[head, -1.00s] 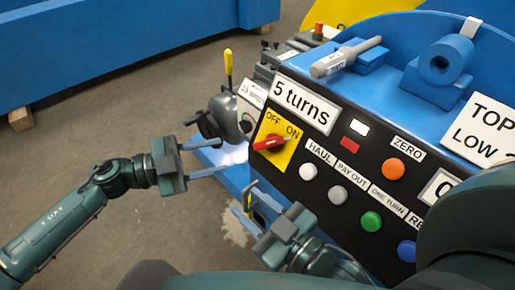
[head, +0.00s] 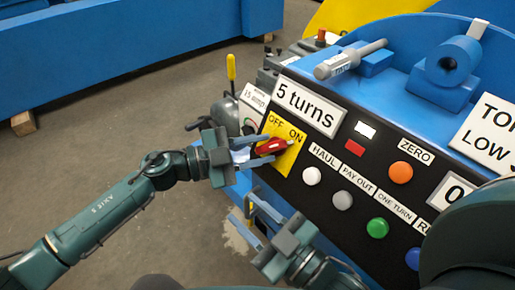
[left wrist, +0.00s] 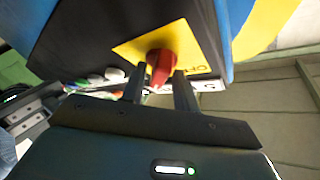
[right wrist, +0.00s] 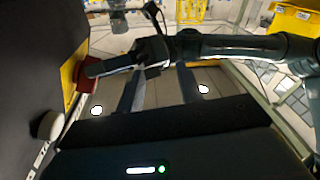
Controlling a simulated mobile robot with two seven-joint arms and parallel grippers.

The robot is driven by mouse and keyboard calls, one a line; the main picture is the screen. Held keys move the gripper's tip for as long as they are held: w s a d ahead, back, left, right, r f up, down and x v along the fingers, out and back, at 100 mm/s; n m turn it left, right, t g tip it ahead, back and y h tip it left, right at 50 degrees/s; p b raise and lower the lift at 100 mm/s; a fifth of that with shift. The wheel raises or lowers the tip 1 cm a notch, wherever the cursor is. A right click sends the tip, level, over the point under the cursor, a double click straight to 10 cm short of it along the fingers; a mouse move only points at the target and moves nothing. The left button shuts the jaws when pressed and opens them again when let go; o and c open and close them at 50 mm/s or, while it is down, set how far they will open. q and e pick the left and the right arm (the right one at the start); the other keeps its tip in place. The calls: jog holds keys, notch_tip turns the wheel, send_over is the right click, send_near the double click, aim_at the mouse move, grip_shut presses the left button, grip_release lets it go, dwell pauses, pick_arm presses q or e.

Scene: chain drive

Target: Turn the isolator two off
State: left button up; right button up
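The isolator is a red rotary knob (head: 268,146) on a yellow plate (head: 291,156) marked OFF and ON. Its pointer lies toward the ON side. My left gripper (head: 271,148) is open at the knob, its fingers either side. In the left wrist view the knob (left wrist: 162,66) sits between the fingertips, with a gap on one side; contact is unclear. My right gripper (head: 243,203) is open and empty, below the left one and in front of the panel. In the right wrist view the knob (right wrist: 87,80) is partly hidden by a left finger.
The black panel carries white (head: 312,176), grey (head: 342,200), green (head: 377,228) and orange (head: 401,172) buttons right of the isolator. A yellow-handled lever (head: 231,68) stands behind the left gripper. The floor at left is open.

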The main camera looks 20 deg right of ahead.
pick_arm(q)
grip_shut()
